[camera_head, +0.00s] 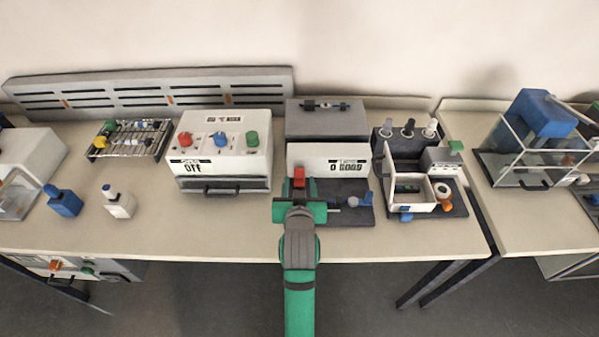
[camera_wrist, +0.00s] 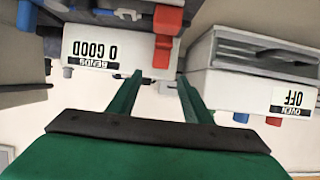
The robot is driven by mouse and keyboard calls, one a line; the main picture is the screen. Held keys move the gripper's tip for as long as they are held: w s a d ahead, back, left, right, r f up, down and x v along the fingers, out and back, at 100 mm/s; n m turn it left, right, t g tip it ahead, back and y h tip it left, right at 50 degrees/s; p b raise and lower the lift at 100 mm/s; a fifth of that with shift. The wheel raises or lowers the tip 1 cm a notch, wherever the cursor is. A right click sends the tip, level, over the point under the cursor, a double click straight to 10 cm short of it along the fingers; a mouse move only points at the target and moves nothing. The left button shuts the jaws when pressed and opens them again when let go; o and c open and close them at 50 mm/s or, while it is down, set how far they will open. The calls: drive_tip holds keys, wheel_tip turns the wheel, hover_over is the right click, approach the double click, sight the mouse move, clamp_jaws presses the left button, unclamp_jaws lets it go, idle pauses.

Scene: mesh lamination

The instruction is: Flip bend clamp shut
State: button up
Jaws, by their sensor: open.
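The bend device is a white-fronted unit (camera_head: 328,158) with a counter label; its face shows upside down in the wrist view (camera_wrist: 85,42). A red block (camera_head: 299,177), likely the clamp lever, stands up at its left front, just beyond my gripper (camera_head: 300,196). A blue knob (camera_head: 366,199) sits at the right of the dark base. In the wrist view my gripper (camera_wrist: 158,77) is open, its two green fingers apart with nothing between them. My arm hides part of the base.
A white oven (camera_head: 222,145) reading OFF, with a front handle, stands close left. A dark-based station (camera_head: 455,205) with a white tray is at the right. Two small bottles, a blue one (camera_head: 63,201) and a white one (camera_head: 118,204), stand at the left. The front of the table between bottles and arm is clear.

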sight(299, 171)
drive_tip(key=x, duration=0.7)
clamp_jaws()
drive_tip(key=shift+f, duration=0.1)
